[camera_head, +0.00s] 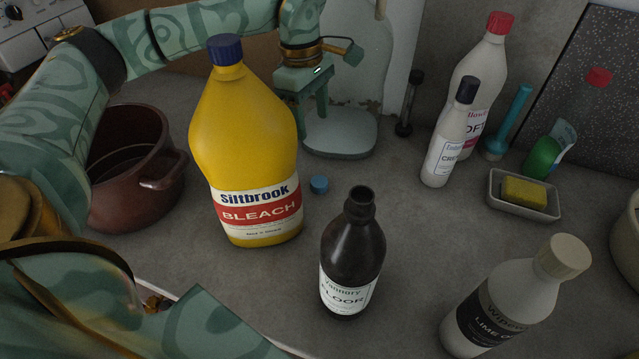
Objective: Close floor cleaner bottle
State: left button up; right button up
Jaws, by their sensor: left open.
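The floor cleaner bottle (352,255) is dark brown with a white label reading "FLOOR". It stands upright at the middle front of the counter, its neck open and bare. A small blue cap (319,184) lies on the counter behind it, just right of the yellow bleach bottle. My left gripper (308,105) is open and empty, pointing down behind the bleach bottle, farther back than the cap and apart from it. Its left finger is partly hidden by the bleach bottle. My right gripper is not in view.
The yellow bleach bottle (245,150), blue-capped, stands between my left arm and the cap. A brown pot (125,185) is at left. A lime cleaner bottle (500,305) stands front right. White bottles (475,75) and a sponge dish (522,205) are back right. The middle right counter is clear.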

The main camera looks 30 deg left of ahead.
pick_arm(q)
jog(key=b, duration=0.2)
send_over(319, 181)
jog(key=f, duration=0.6)
jog(key=a+f, duration=0.1)
jog(key=f, duration=0.2)
jog(key=shift+w+f, duration=0.35)
jog(key=shift+f, duration=0.05)
jog(key=f, duration=0.1)
jog(key=f+b, duration=0.1)
jog(key=f, duration=0.1)
jog(key=d+f, duration=0.1)
jog(key=f, duration=0.1)
jog(key=shift+s+f, duration=0.1)
jog(key=shift+s, duration=0.25)
jog(key=c, duration=1)
